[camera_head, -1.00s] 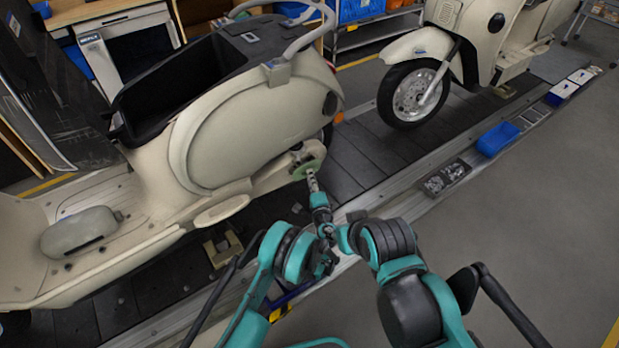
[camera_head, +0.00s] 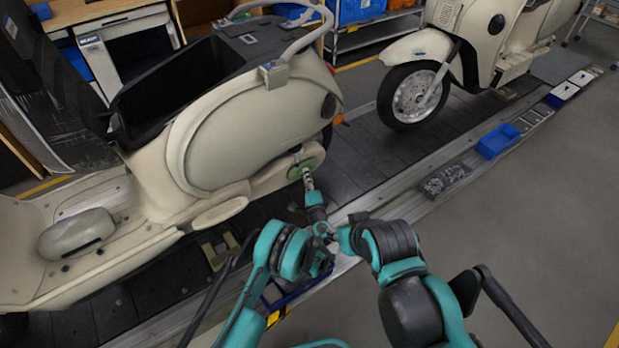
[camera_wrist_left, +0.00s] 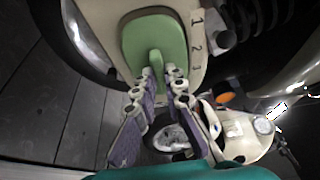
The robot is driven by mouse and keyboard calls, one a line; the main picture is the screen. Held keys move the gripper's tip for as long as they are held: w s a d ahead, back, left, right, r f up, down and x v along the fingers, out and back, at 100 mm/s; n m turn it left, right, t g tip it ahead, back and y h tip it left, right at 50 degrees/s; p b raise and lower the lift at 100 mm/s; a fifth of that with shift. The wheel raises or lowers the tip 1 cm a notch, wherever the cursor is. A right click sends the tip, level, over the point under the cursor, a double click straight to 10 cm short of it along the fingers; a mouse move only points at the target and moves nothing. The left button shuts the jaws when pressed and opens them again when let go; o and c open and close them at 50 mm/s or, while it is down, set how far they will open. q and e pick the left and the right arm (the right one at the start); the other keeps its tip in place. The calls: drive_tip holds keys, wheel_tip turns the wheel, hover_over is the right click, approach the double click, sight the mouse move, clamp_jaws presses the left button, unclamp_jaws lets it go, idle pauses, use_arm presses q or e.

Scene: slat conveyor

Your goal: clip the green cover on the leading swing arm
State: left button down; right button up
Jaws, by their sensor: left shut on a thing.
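The green cover (camera_head: 304,169) is a rounded plate with a raised tab, at the rear end of the cream swing arm (camera_head: 272,181) of the near scooter. I cannot tell whether the cover is fully seated. My right arm shows at the lower right, but its gripper cannot be made out.
The near scooter (camera_head: 240,135) stands on the dark slat conveyor (camera_head: 357,165). A second scooter (camera_head: 415,48) stands farther along. A blue bin (camera_head: 498,140) and a grey parts tray (camera_head: 446,180) lie along the conveyor's edge. The grey floor at right is clear.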

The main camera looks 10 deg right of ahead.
use_arm(q)
drive_tip(key=shift+w, duration=0.3)
drive_tip(key=shift+w+a, duration=0.15)
idle(0.6)
drive_tip(key=c, duration=1.5)
unclamp_jaws()
